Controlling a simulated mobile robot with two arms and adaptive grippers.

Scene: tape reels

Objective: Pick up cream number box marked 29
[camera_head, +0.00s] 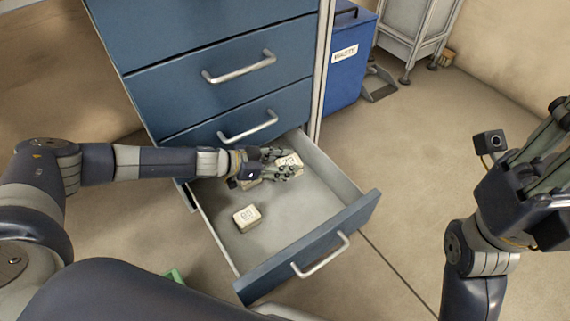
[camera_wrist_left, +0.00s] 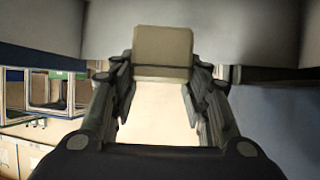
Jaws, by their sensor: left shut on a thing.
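The cream number box (camera_head: 289,161) that appears marked 29 is at my left gripper's fingertips, over the back of the open drawer (camera_head: 284,234). My left gripper (camera_head: 279,163) is shut on it. In the left wrist view, the cream box (camera_wrist_left: 162,50) sits between the fingertips of my left gripper (camera_wrist_left: 160,82), its number out of sight. Whether it touches the drawer floor is unclear. My right gripper (camera_head: 556,140) is at the right edge of the head view, partly cut off and away from the drawer.
Another cream box (camera_head: 246,217) lies in the drawer's left front part, its number hard to read. A further cream box (camera_head: 249,184) is partly hidden under my left gripper. The drawer's right and front floor is clear.

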